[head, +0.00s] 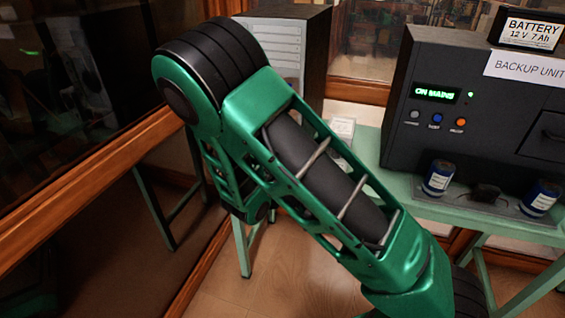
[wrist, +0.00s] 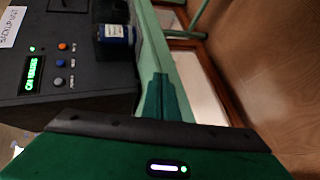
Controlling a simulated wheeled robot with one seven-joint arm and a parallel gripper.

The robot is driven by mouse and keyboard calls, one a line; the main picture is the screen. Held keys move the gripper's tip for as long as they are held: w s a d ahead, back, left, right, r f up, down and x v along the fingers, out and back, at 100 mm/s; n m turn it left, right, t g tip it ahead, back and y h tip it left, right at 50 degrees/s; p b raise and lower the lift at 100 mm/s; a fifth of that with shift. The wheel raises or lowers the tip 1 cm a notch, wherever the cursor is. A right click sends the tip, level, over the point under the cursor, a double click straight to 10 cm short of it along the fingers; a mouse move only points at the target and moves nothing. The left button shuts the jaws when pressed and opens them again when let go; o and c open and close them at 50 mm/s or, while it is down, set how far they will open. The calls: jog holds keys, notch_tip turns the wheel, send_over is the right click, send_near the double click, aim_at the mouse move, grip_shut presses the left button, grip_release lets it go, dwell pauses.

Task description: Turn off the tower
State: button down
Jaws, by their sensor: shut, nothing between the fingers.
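A tall dark case with a light grey slotted front (head: 275,45), which looks like the tower, stands at the back of the bench in the head view. My arm covers its lower left part, and no switch on it can be made out. The dark backup unit (head: 480,65) stands to its right with a lit green "ON MAINS" display (head: 436,93) and a row of grey, blue and orange buttons. The unit also shows in the wrist view (wrist: 95,75). My gripper (wrist: 165,78) is shut and empty, apart from the unit's front. My arm hides it in the head view.
Two blue-labelled cylinders (head: 438,178) (head: 540,197) stand before the unit on the pale green bench (head: 455,213). A battery (head: 530,32) sits on top of the unit. A white card (head: 341,128) is near the tower. A wood-framed glass panel (head: 75,110) is on the left.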

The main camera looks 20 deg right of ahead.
jog(key=w+a+n+t, duration=0.2)
jog(key=a+n+t, duration=0.2)
jog(key=a+t, duration=0.2)
jog(key=w+a+f+n+t, duration=0.1)
jog(key=w+a+n+t, duration=0.2)
jog(key=a+t, duration=0.3)
jog(key=w+a+n+t, duration=0.2)
jog(key=a+n+t, duration=0.2)
jog(key=a, duration=0.6)
jog(key=shift+w+f+n+t+y, duration=0.25)
jog(key=shift+f+n+t+y, duration=0.05)
jog(key=shift+t, duration=0.6)
jog(key=x, duration=1.4)
